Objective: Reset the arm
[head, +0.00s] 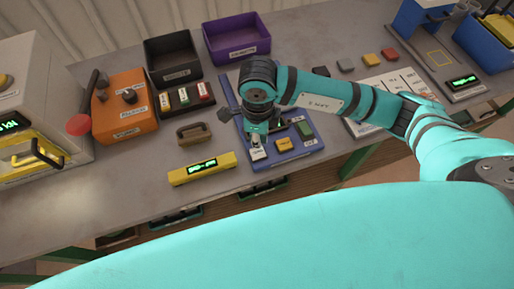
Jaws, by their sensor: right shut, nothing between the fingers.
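My right arm reaches in from the right, over the bench. My right gripper (257,140) points down, shut and empty, above a white block (257,154) on the blue tray (315,158). I cannot tell whether the fingertips touch the white block. A yellow block (283,144) and a green block (305,130) sit on the same tray, to the right of the gripper. The wrist hides the tray's middle. My left gripper is not in view.
A yellow display bar (202,168) and a brown handle-shaped piece (194,132) lie left of the tray. An orange box (122,107) with knobs, a black bin (171,57) and a purple bin (237,38) stand behind. Bare bench (130,185) lies at front left.

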